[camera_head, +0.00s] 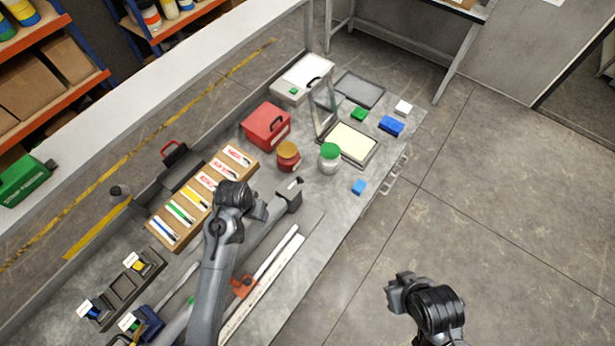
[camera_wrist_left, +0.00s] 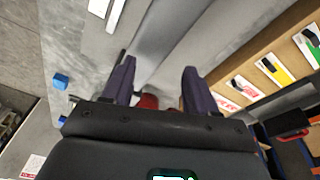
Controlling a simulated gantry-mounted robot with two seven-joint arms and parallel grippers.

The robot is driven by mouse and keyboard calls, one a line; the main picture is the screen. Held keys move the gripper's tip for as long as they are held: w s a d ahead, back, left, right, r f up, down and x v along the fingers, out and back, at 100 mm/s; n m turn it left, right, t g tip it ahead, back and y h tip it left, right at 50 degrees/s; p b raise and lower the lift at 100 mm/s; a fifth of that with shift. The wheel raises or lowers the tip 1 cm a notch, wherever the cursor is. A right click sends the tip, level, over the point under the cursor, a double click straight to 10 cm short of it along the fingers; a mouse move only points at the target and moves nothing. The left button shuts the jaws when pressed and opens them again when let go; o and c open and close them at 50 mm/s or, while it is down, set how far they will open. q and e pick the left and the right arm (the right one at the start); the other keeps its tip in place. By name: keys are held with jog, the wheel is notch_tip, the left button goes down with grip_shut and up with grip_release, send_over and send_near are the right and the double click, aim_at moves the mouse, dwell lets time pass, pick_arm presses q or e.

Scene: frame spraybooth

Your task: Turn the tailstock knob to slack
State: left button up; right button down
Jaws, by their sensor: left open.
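A long grey bar (camera_head: 262,225) lies along the bench and ends in an upright grey block (camera_head: 290,198), which may be the tailstock. I cannot make out its knob clearly in the head view. My left gripper (camera_head: 262,211) is over the bar, close to the block. In the left wrist view its two fingers (camera_wrist_left: 158,85) are spread apart with the grey bar beyond them. A red thing (camera_wrist_left: 148,101) shows low between the fingers, mostly hidden by the gripper body; I cannot tell what it is. My right gripper (camera_head: 398,288) is off the bench over the floor, its jaws unclear.
A wooden rack of labelled tools (camera_head: 208,185) stands left of the bar. A red box (camera_head: 266,126), a red jar (camera_head: 287,156) and a green-lidded jar (camera_head: 329,157) stand beyond the block. An orange clamp (camera_head: 243,287) sits by the bar. A blue block (camera_head: 358,187) lies right.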

pick_arm(q)
jog(key=shift+m+g, duration=0.4)
jog(key=shift+m, duration=0.5)
jog(key=w+d+b, duration=0.1)
jog(key=w+d, duration=0.1)
jog(key=w, duration=0.1)
jog(key=w+d+b, duration=0.1)
jog(key=w+d, duration=0.2)
jog(key=w+d+b, duration=0.2)
jog(key=w, duration=0.2)
jog(key=shift+d+f, duration=0.15)
jog(key=shift+f, duration=0.15)
jog(key=m+b, duration=0.2)
jog(key=b, duration=0.2)
send_near(300, 178)
jog(key=r+g+y, duration=0.1)
jog(key=f+b, duration=0.7)
jog(key=w+d+f+b, duration=0.1)
jog(key=f+b, duration=0.2)
jog(key=b, duration=0.1)
jog(key=shift+f, duration=0.25)
jog(key=shift+c, duration=0.3)
jog(key=c, duration=1)
